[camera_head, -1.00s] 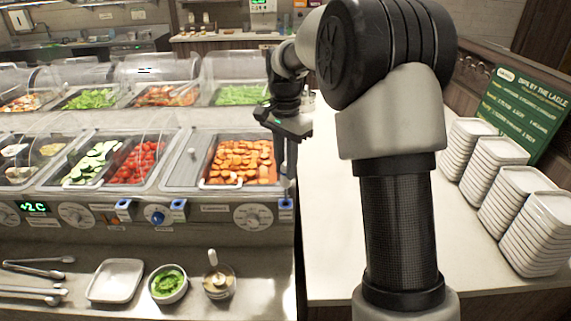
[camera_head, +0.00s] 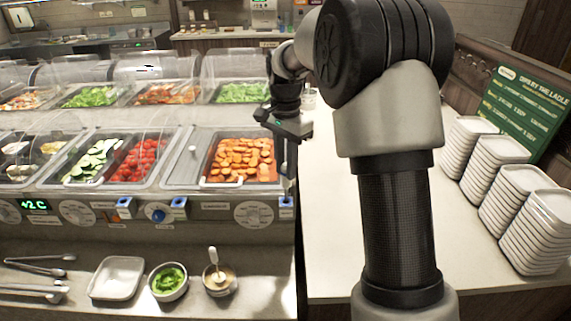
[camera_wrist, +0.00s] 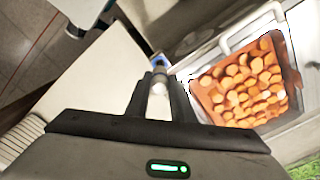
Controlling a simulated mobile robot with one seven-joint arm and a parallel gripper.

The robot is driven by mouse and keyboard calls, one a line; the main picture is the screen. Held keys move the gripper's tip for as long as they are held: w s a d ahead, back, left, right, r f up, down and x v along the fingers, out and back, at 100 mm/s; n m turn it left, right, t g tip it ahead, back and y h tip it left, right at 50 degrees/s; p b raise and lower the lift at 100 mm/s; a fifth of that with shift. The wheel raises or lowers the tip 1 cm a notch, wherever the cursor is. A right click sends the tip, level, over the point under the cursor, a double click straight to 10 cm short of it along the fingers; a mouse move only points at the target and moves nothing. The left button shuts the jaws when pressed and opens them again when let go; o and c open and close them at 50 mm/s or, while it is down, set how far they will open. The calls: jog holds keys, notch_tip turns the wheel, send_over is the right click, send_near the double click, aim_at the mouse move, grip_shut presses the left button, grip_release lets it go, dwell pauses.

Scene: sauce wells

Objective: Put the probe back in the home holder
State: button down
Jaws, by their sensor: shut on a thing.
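My gripper (camera_head: 289,170) points down at the right end of the food counter, beside the pan of orange slices. In the wrist view my gripper (camera_wrist: 161,84) is shut on the probe (camera_wrist: 158,86), a pale, slim piece between the fingers. A blue holder (camera_head: 286,201) sits on the counter front just below the fingers. In the wrist view a bit of blue (camera_wrist: 158,60) shows just beyond the probe's end; I cannot tell whether they touch. Two more blue holders, one left (camera_head: 125,207) and one right (camera_head: 179,202), flank a blue knob. No label tells which is home.
The pan of orange slices (camera_head: 240,158) lies left of my gripper, with a clear guard behind. Tongs (camera_head: 35,290), a white plate (camera_head: 117,278) and two small bowls stand on the lower shelf. Plate stacks (camera_head: 525,215) stand at right.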

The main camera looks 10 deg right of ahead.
aim_at(285, 181)
jog(key=shift+f+b, duration=1.45)
jog(key=shift+f, duration=1.1)
dwell(0.7)
jog(key=c, duration=1.5)
grip_release()
jog(key=shift+o, duration=0.2)
notch_tip(285, 181, up, 17)
jog(key=p, duration=0.2)
jog(key=s+r+n+t, duration=0.25)
jog(key=s+r, duration=0.25)
jog(key=s, duration=0.3)
jog(key=s+f+n+t, duration=0.1)
jog(key=s+f+n, duration=0.2)
jog(key=s, duration=0.7)
jog(key=s+f+n+t+p, duration=0.1)
jog(key=s+n, duration=0.4)
jog(key=s, duration=0.5)
notch_tip(285, 181, down, 2)
jog(key=shift+s+f+n+t+p, duration=0.2)
jog(key=shift+s+n+t+p, duration=0.15)
jog(key=shift+t, duration=0.2)
